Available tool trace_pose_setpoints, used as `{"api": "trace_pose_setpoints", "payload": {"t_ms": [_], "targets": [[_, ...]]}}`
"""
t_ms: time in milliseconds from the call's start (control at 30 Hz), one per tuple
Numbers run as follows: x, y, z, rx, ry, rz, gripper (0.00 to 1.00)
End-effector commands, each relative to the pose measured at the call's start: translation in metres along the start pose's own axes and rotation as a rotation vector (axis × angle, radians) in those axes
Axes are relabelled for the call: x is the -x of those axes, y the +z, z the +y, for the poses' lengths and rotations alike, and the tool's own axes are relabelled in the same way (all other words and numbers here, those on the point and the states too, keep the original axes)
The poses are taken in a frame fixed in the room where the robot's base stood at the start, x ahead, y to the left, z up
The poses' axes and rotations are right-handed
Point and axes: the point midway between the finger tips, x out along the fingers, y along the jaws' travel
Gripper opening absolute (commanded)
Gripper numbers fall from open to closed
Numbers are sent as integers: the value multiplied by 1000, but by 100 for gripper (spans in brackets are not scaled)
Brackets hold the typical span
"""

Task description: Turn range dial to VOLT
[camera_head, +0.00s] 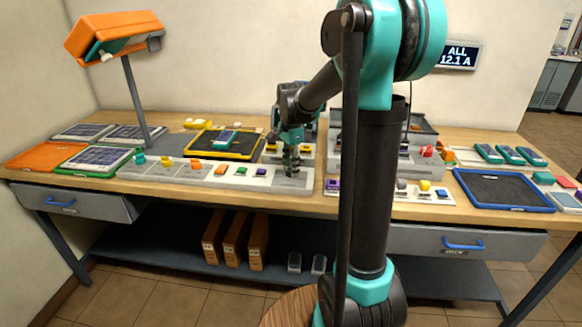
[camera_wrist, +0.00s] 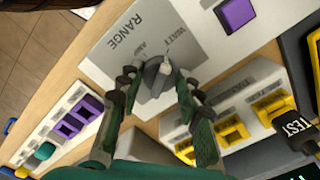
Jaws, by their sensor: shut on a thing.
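The range dial (camera_wrist: 153,80) is a dark grey knob on a light grey panel (camera_wrist: 127,38) printed RANGE, seen in the wrist view. The labels WATT and AMP show beside it; a VOLT label is not visible, and part of the panel is hidden by my fingers. A pale mark sits on the knob's side towards WATT. My gripper (camera_wrist: 157,82) has its two dark green fingers on either side of the knob and is shut on it. In the head view my gripper (camera_head: 291,165) reaches down to the right end of the front panel strip; the knob is hidden there.
Purple, orange and green switches line the panel strip (camera_head: 190,174). A yellow-edged tray (camera_head: 240,156) lies behind it. Yellow switches (camera_wrist: 273,104) and a TEST plug (camera_wrist: 291,125) are close to my fingers. A blue tray (camera_head: 498,190) lies at right.

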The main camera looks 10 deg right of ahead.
Motion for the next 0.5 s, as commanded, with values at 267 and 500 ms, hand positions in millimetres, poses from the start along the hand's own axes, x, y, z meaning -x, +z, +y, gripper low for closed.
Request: {"api": "trace_pose_setpoints", "payload": {"t_ms": [267, 500], "targets": [[0, 0, 0, 11, 0, 0, 6], [0, 0, 0, 100, 0, 0, 6]]}}
